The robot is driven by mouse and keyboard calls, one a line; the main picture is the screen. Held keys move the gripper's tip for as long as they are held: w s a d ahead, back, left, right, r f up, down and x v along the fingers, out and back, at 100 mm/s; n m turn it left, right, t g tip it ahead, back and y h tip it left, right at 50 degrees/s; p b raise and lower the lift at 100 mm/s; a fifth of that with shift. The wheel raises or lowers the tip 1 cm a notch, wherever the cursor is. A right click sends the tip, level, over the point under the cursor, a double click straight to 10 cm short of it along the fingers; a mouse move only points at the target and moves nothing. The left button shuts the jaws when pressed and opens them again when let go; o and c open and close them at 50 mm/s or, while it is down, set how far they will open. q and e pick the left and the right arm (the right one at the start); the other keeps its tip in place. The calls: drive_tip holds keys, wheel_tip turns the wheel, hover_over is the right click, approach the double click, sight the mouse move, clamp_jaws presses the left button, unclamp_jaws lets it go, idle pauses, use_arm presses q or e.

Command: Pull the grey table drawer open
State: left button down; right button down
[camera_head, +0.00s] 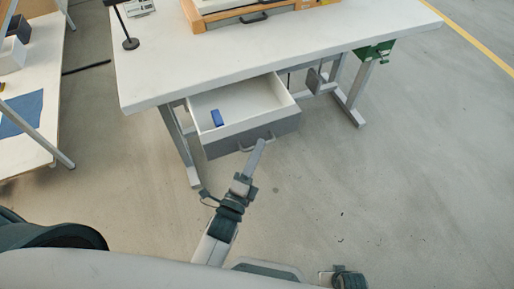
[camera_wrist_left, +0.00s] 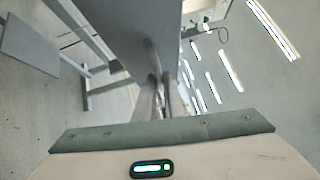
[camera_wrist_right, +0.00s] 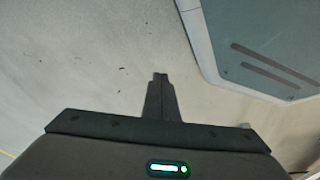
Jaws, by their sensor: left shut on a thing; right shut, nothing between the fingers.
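The grey table drawer (camera_head: 232,138) hangs under the white table top and stands well out from it, with its white inside showing. Its grey bar handle (camera_head: 246,149) is on the front face. My left gripper (camera_head: 259,146) reaches up to the handle and is shut on it. In the left wrist view the fingers (camera_wrist_left: 159,95) close around the handle (camera_wrist_left: 152,58) against the grey drawer front (camera_wrist_left: 145,22). My right gripper (camera_wrist_right: 160,78) is shut and empty above bare floor in the right wrist view.
A small blue object (camera_head: 217,118) lies in the drawer. The white table (camera_head: 290,55) has grey legs and carries a wooden-framed fixture (camera_head: 245,12) and a black stand (camera_head: 130,42). A green clamp (camera_head: 374,51) sits at its right edge. A side bench (camera_head: 30,140) stands left. Floor to the right is clear.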

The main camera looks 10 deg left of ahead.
use_arm(q)
drive_tip(key=c, duration=1.8)
unclamp_jaws()
drive_tip(key=shift+c, duration=0.2)
drive_tip(key=shift+s, duration=0.1)
